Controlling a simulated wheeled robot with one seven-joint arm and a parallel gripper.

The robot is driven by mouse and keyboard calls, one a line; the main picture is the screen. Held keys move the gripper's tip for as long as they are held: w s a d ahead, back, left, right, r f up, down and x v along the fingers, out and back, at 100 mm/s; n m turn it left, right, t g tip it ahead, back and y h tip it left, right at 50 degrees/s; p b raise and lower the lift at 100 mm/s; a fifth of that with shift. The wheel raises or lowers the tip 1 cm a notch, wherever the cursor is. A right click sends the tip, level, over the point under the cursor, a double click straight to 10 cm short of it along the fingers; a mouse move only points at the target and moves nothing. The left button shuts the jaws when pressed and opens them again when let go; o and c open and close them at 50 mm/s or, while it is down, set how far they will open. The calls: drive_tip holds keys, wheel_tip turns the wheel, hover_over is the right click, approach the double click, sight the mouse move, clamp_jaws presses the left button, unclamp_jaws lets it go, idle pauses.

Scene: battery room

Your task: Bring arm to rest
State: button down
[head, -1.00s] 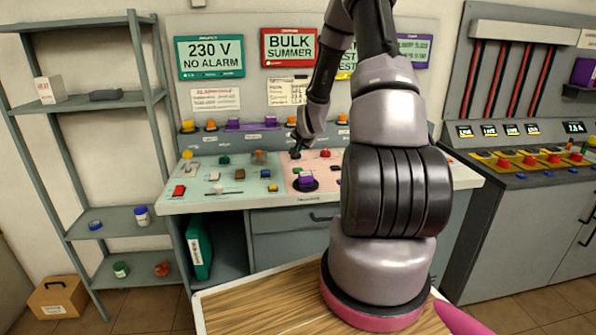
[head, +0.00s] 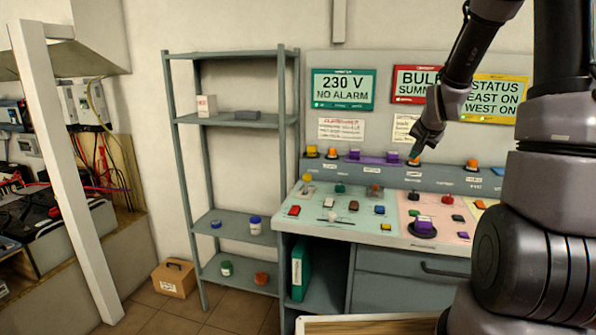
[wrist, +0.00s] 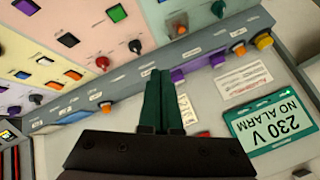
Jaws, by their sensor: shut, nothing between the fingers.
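My gripper (head: 415,155) hangs at the end of my dark jointed arm, in front of the raised back ledge of the console (head: 350,233). In the wrist view its two dark green fingers (wrist: 160,98) are together with nothing between them. They appear over the ledge, near purple and orange buttons; I cannot tell whether they touch anything. My arm is bent, with its upper links filling the right side of the head view and hiding the console's right part.
A grey shelf unit (head: 240,120) stands left of the console, with a cardboard box (head: 175,278) on the floor beside it. A white post (head: 62,165) and a cluttered bench (head: 75,210) are at far left. Wall signs, including a green one (head: 343,89), hang behind the console.

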drive_tip(key=s+a+r+n, duration=0.2)
drive_tip(key=s+a+r, duration=0.4)
drive_tip(key=s+r, duration=0.6)
drive_tip(key=s+a+r+n+y, duration=0.1)
drive_tip(key=s+a+r, duration=0.1)
drive_tip(key=s, duration=0.7)
drive_tip(key=s+a+r+n+g+y, duration=0.1)
drive_tip(key=s+a+r, duration=0.2)
drive_tip(key=s, duration=0.6)
drive_tip(key=shift+a+y, duration=0.3)
drive_tip(key=shift+y, duration=0.1)
